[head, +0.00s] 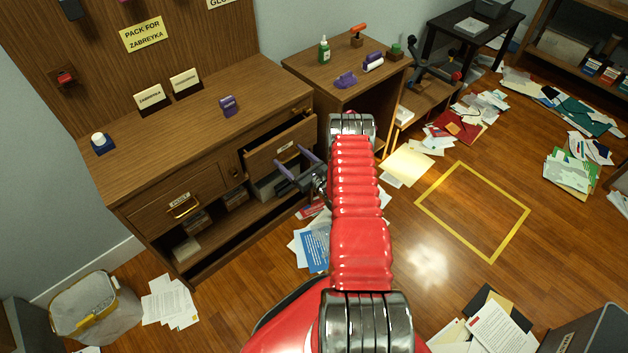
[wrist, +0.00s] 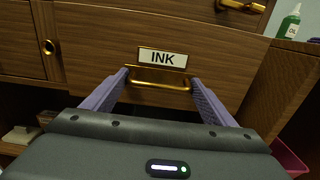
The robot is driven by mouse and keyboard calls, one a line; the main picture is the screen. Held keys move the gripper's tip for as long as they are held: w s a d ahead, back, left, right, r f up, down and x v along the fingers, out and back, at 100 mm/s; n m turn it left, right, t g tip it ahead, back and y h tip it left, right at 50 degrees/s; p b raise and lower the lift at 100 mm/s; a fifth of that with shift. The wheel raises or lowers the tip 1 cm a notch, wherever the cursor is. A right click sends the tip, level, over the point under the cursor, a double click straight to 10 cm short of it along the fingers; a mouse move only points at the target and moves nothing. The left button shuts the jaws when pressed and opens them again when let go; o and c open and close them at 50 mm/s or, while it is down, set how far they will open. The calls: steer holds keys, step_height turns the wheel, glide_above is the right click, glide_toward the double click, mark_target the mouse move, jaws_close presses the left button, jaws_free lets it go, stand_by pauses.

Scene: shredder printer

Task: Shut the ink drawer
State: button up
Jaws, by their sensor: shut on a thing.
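The ink drawer (head: 268,150) is pulled out of the wooden desk, at its right side. Its open top shows in the head view. In the wrist view the drawer front (wrist: 95,35) faces me, with a white INK label (wrist: 162,57) in a brass holder and a brass handle (wrist: 160,85) under it. My gripper (head: 291,158) is at the drawer front; it also shows in the wrist view (wrist: 159,78). Its purple fingers are shut on the handle, one at each end.
A second labelled drawer (head: 178,202) sits at the desk's left. Open shelves (head: 235,215) lie below. Papers (head: 312,246) litter the floor near my arm. The yellow-taped floor square (head: 472,212) is clear.

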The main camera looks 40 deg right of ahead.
mark_target(286, 153)
steer(key=shift+w+f, duration=0.1)
steer(key=shift+w, duration=2)
steer(key=o, duration=1.3)
steer(key=shift+w, duration=0.15)
steer(key=shift+o, duration=0.2)
steer(key=s, duration=0.6)
